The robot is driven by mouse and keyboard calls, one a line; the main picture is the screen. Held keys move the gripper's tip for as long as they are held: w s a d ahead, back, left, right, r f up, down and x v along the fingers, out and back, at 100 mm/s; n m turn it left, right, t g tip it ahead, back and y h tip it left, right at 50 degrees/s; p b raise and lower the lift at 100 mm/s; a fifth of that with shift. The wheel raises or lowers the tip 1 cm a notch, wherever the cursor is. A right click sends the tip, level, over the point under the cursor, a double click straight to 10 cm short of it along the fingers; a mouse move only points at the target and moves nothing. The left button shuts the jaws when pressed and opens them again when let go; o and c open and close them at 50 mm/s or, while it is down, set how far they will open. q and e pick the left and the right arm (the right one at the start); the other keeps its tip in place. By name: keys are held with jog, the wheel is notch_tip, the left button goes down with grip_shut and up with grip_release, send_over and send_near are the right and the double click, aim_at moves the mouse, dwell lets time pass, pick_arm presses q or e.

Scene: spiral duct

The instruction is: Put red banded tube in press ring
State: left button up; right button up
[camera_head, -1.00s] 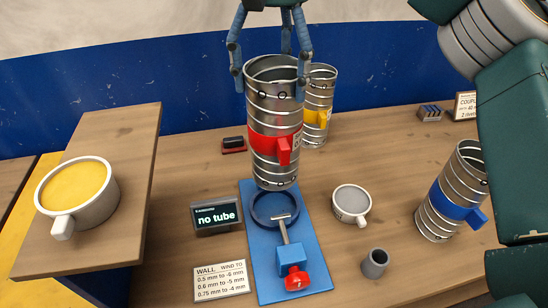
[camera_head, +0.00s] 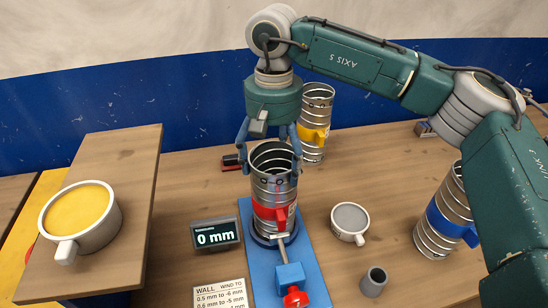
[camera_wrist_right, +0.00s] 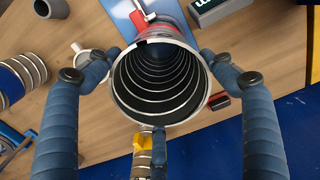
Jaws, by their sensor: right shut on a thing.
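The red banded tube (camera_head: 273,190) is a ribbed metal tube with a red band and a red tab facing front. It stands upright with its lower end in the blue press ring (camera_head: 262,239) on the blue press plate (camera_head: 317,270). My right gripper (camera_head: 270,160) is above it with its blue fingers shut on the tube's upper rim. In the right wrist view I look down into the tube's open mouth (camera_wrist_right: 160,84), with fingers on its sides. The display (camera_head: 215,234) reads "0 mm". My left gripper is not in view.
A yellow banded tube (camera_head: 313,122) stands close behind; a blue banded tube (camera_head: 446,215) stands at right. A grey cup (camera_head: 350,222) and small grey cylinder (camera_head: 374,282) are right of the press. A raised wooden board (camera_head: 120,155) holds a yellow-filled cup (camera_head: 80,215).

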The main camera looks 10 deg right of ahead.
jog(key=shift+f, duration=0.1)
jog(key=o, duration=1.9)
jog(key=shift+o, duration=0.2)
notch_tip(320, 180, up, 12)
jog(key=b, duration=0.2)
jog(key=shift+r, duration=0.2)
jog(key=shift+w, duration=0.1)
